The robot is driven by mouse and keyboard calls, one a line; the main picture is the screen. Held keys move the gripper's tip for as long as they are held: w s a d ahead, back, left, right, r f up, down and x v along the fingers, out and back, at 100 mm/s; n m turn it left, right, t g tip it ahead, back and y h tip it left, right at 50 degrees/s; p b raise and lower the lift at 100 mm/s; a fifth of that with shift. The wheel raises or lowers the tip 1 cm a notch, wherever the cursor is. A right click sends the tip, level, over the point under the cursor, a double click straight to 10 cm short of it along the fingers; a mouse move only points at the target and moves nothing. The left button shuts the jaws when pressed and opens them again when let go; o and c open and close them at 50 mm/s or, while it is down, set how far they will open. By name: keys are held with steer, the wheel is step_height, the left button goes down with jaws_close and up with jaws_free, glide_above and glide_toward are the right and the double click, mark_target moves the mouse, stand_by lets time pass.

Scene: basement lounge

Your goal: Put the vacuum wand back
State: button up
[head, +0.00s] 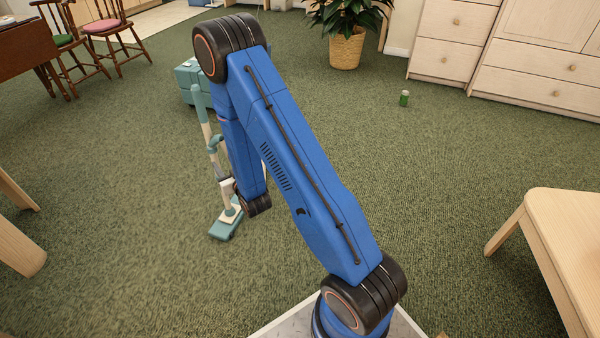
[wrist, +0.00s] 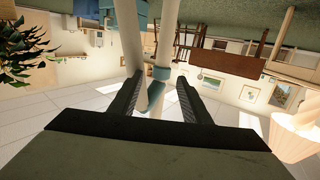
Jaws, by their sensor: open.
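The vacuum wand (head: 204,122) stands nearly upright left of my arm in the head view, a cream and teal tube with a teal and cream floor head (head: 227,222) on the carpet. My arm hides part of it. In the wrist view, which is upside down, my gripper (wrist: 160,76) is open. Cream tubes and a teal part of the wand (wrist: 128,35) show between and beyond its two dark fingers. I cannot tell whether the fingers touch it. A teal box-like unit (head: 187,76) stands behind the wand, partly hidden by my arm.
A pale wooden table (head: 560,235) stands at the right, and a pale wooden leg (head: 18,248) at the left. A potted plant (head: 346,48), a small green jar (head: 404,99) and drawers (head: 540,85) are at the back. The carpet between is clear.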

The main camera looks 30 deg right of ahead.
step_height(320, 180, up, 11)
steer(key=s+d+g, duration=0.1)
steer(key=s+g, duration=0.1)
steer(key=g, duration=0.1)
steer(key=s+d+r+g, duration=0.2)
steer(key=s+r+g, duration=0.1)
steer(key=s+r, duration=0.65)
steer(key=s+d+r+g, duration=0.1)
steer(key=s+r+g, duration=0.1)
steer(key=s, duration=0.9)
steer(key=s+d+r+g, duration=0.1)
steer(key=s+r+g, duration=0.1)
steer(key=s, duration=1)
steer(key=s+d+r+g, duration=0.1)
steer(key=s+r, duration=0.3)
steer(key=s, duration=0.7)
steer(key=shift+s+r+g+h, duration=0.15)
steer(key=shift+r+g+h, duration=0.2)
steer(key=shift+g, duration=0.25)
